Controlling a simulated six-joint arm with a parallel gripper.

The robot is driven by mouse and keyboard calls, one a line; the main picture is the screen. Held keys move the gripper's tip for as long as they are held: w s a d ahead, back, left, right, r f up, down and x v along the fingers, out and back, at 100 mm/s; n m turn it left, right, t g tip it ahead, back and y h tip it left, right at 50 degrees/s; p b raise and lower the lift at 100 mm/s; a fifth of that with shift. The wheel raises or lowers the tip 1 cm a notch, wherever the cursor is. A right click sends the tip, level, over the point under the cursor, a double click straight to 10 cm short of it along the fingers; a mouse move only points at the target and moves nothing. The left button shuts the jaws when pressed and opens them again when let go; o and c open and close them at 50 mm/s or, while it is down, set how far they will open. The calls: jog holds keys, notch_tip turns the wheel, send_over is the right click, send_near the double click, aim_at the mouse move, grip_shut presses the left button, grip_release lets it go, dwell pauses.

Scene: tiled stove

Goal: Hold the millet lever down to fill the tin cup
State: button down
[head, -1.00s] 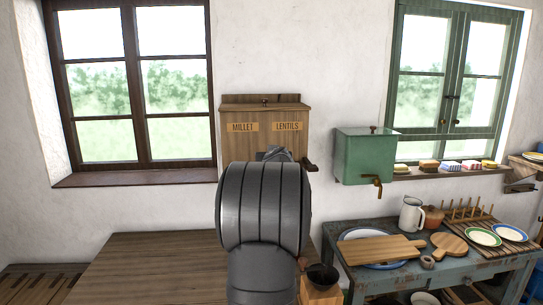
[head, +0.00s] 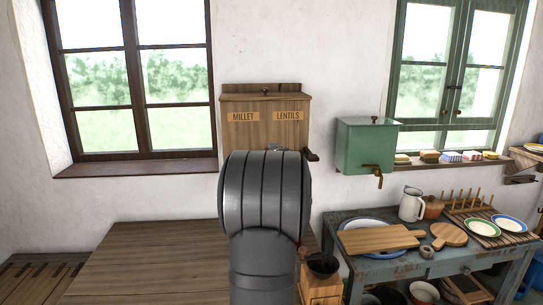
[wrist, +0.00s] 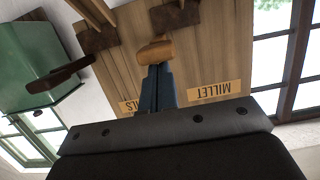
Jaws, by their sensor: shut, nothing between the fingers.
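The wooden dispenser (head: 258,135) on the wall carries the labels MILLET (head: 243,117) and LENTILS (head: 288,116). It shows upside down in the wrist view (wrist: 200,60). There, my gripper (wrist: 157,70) is shut and empty, with its tips at a light wooden knob (wrist: 155,50) in front of the dispenser. The knob looks like a lever end; I cannot tell whether the tips touch it. A dark lever (head: 312,156) sticks out at the dispenser's right side. In the head view my arm hides the dispenser's lower middle. No tin cup can be made out.
A green tank (head: 365,146) with a tap hangs to the right. Below it, a worn blue table (head: 350,262) holds boards, plates and a jug (head: 411,204). A dark bowl (head: 322,265) stands on a wooden block. The wooden tabletop (head: 150,265) to the left is bare.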

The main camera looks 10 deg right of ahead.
jog(key=shift+s+f, duration=0.15)
jog(key=shift+f, duration=2.45)
dwell(1.9)
jog(key=r+v, duration=0.2)
jog(key=v, duration=1)
jog(key=shift+w, duration=0.2)
dwell(0.9)
jog(key=r+x, duration=0.2)
jog(key=x, duration=0.7)
jog(key=shift+w+r, duration=0.3)
jog(key=shift+w, duration=0.3)
